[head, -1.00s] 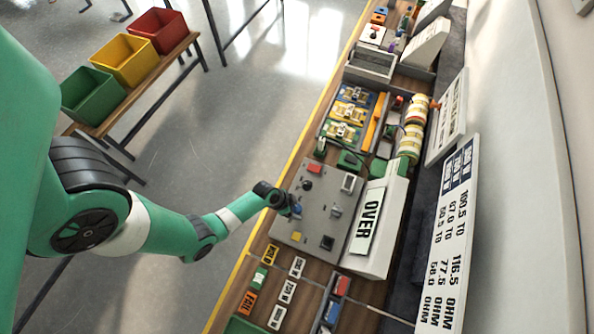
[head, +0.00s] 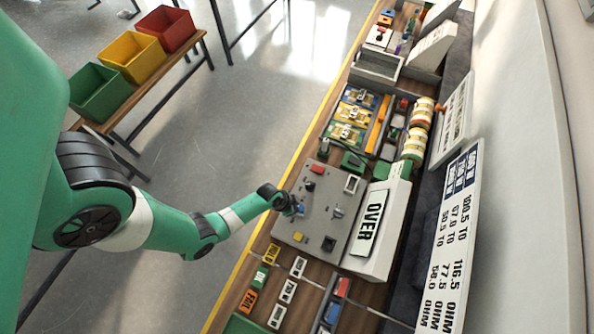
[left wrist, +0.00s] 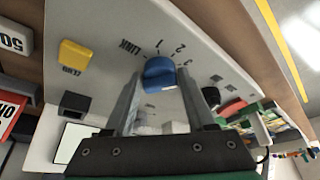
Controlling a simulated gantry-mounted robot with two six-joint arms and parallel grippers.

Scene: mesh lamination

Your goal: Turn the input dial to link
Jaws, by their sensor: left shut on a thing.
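The input dial is a blue knob (left wrist: 158,72) on the grey panel (left wrist: 215,50). In the left wrist view the marks LINK, 1, 2 and 3 curve around its far side. Which mark the dial points at cannot be made out clearly. My left gripper (left wrist: 158,88) is shut on the dial, with one finger on each side of it. In the head view my left gripper (head: 294,208) is at the left edge of the panel (head: 322,200), and the dial is mostly hidden there. My right gripper is not in view.
A yellow ZERO button (left wrist: 74,56) and a black knob (left wrist: 211,95) are on the panel near the dial. Label tiles (head: 288,290) lie in front on the bench. Three coloured bins (head: 135,57) stand away at the left.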

